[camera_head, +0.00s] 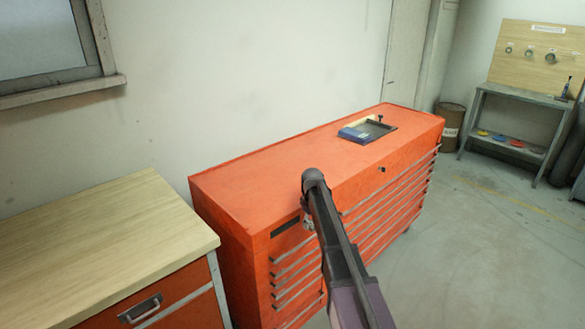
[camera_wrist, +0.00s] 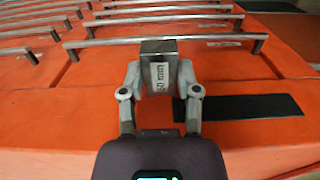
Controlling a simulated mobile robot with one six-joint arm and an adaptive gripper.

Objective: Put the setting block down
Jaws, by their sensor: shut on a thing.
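The setting block (camera_wrist: 158,52) is a small grey metal block with a white label, seen in the wrist view. My gripper (camera_wrist: 158,80) is shut on it, one finger on each side. In the wrist view, the block shows against the orange drawer front of the tool cabinet (camera_head: 262,187), near the drawer handles; I cannot tell the gap. In the head view, my arm reaches to the cabinet's front left part, and the block cannot be made out there.
A dark tray (camera_head: 380,129) with a blue item (camera_head: 354,134) lies on the cabinet top at the back right. The rest of that top is clear. A wood-topped bench (camera_head: 105,240) stands at left, bare. A shelved workbench (camera_head: 515,98) and a drum (camera_head: 449,121) stand far right.

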